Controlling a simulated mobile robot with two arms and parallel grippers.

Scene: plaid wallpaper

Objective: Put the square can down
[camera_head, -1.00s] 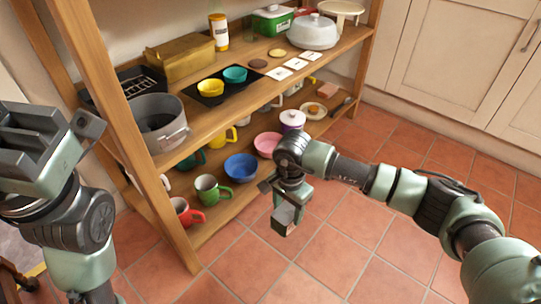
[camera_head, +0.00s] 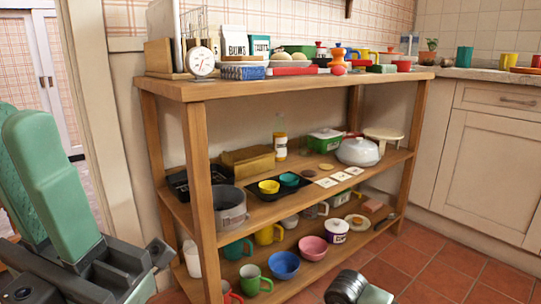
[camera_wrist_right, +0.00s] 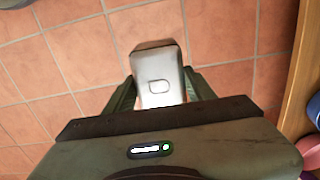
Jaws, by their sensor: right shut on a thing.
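The square can (camera_wrist_right: 157,62) is a pale grey boxy can with a small rounded outline on its face. In the right wrist view my right gripper (camera_wrist_right: 159,92) is shut on it, with a dark green finger on each side. The can is held over the tiled floor. In the head view only a piece of my right arm shows at the bottom edge; the can and right gripper are out of frame. My left gripper (camera_head: 38,180) is at the far left of the head view, fingers upward. Its fingers overlap, so any gap is hidden.
A wooden shelf unit (camera_head: 207,210) carries a scale (camera_head: 201,62), bowls, mugs, a grey pot (camera_head: 230,207) and a white lidded pot (camera_head: 358,152). Its top is crowded. White cabinets (camera_head: 490,165) stand to the right. Terracotta floor (camera_head: 440,265) in front is open.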

